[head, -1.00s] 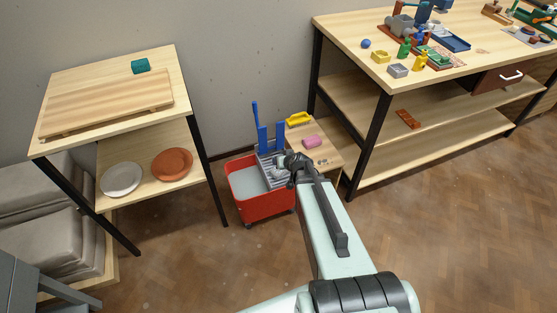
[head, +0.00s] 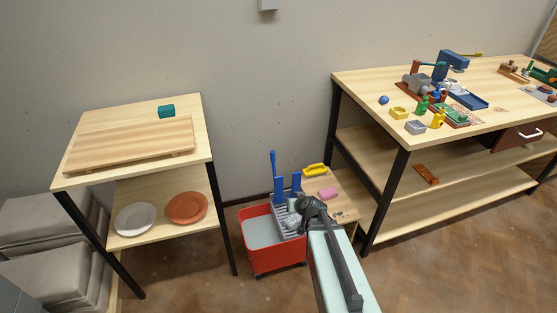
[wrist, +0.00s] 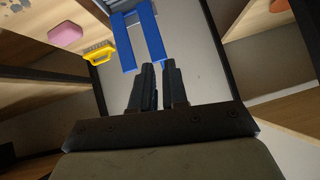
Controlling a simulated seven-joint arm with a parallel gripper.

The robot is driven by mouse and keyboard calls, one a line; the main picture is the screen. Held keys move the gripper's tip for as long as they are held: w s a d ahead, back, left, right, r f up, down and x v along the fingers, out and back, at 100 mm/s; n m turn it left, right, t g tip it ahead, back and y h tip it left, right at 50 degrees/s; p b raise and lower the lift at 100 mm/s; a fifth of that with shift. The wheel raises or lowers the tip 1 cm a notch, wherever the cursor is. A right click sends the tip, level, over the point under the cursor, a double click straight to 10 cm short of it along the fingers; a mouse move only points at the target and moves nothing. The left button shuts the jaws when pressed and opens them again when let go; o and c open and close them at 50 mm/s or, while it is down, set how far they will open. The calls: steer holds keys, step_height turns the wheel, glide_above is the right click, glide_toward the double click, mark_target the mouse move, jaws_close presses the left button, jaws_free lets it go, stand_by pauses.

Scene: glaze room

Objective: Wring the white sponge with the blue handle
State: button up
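The red bucket (head: 276,259) stands on the floor with a grey wringer (head: 283,211) on its rim. Blue upright bars (head: 279,189) rise at the wringer, with a taller blue lever (head: 273,163) behind. In the wrist view two blue bars (wrist: 124,42) reach down from the wringer, the right one ending close to my fingertips. My gripper (wrist: 158,74) has a narrow gap between its fingers and nothing seen in it. A small pale thing (head: 292,222) shows at the wringer beside my wrist; I cannot tell whether it is the white sponge. My arm hides part of the wringer.
A low wooden stand right of the bucket holds a pink sponge (head: 327,193) and a yellow-handled thing (head: 316,169). A workbench (head: 382,130) stands at right. A shelf unit (head: 75,180) with plates stands at left. Free floor lies in front of the bucket.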

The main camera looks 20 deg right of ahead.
steer(key=w+r+n, duration=0.1)
steer(key=w+r, duration=0.1)
steer(key=w, duration=0.8)
steer(key=w+r, duration=0.2)
steer(key=w, duration=0.9)
steer(key=w+r+n, duration=0.1)
steer(key=w+r, duration=0.1)
steer(key=w, duration=0.9)
steer(key=shift+a+r+n+t+y, duration=0.1)
steer(key=shift+r+n+t+y, duration=0.2)
steer(key=shift+t+y, duration=0.1)
jaws_close()
steer(key=w+d+m+g, duration=0.3)
steer(key=w+m+g, duration=0.6)
steer(key=w, duration=1.2)
steer(key=s+d+m+g, duration=0.1)
steer(key=s+m+g, duration=0.5)
steer(key=m, duration=0.7)
steer(key=s, duration=0.2)
steer(key=shift+s+r+g+h, duration=0.3)
steer(key=shift+g, duration=0.1)
steer(key=s+a+f, duration=0.1)
steer(key=s+f, duration=0.7)
steer(key=shift+a+f, duration=0.15)
